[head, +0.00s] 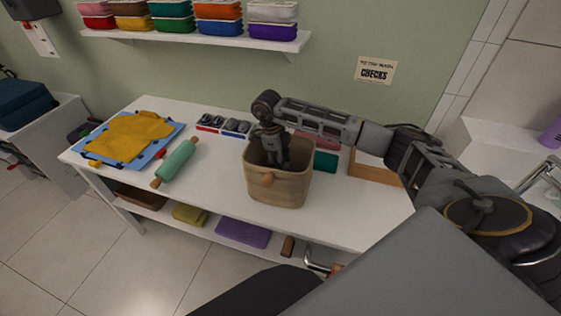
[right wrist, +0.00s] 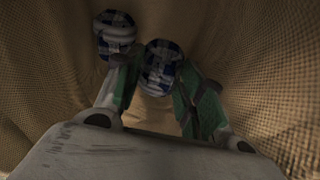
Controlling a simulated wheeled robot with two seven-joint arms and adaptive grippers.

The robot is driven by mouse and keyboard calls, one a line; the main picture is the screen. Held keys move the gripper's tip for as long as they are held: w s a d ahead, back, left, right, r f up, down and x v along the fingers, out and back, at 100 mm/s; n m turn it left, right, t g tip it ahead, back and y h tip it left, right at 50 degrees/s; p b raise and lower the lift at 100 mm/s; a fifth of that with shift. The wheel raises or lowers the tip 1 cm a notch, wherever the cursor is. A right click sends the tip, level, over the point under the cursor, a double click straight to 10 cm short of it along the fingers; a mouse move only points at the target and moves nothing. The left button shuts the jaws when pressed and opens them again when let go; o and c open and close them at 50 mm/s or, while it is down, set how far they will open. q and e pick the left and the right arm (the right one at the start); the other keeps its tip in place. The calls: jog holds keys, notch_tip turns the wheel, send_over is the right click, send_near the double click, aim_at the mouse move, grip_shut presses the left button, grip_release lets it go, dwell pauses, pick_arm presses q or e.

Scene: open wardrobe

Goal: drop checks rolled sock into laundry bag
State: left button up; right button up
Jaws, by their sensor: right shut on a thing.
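The laundry bag (head: 290,188) is a tan woven bag standing upright and open on the white table. My right gripper (head: 273,160) points down into its mouth. In the right wrist view the bag's woven walls (right wrist: 45,75) surround the gripper, whose fingers (right wrist: 160,88) are shut on a blue-and-white checks rolled sock (right wrist: 160,62). A second checks rolled sock (right wrist: 114,28) lies beyond it, up and left, inside the bag. The bag hides both socks in the head view. My left gripper is not in view.
Left of the bag are a green rolling pin (head: 176,161) and a blue board (head: 92,152) with yellow cloth (head: 130,134). Behind is a compartmented tray (head: 222,126) with dark items. A wooden box (head: 372,169) stands right.

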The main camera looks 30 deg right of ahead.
jog(key=shift+s+f, duration=0.2)
jog(key=shift+f, duration=0.3)
dwell(0.4)
jog(key=o, duration=0.9)
jog(key=shift+r, duration=0.1)
jog(key=shift+w+r+p, duration=0.2)
jog(key=shift+r+p, duration=0.2)
jog(key=shift+r, duration=0.5)
jog(key=shift+r+p, duration=2.05)
jog(key=shift+r, duration=1.65)
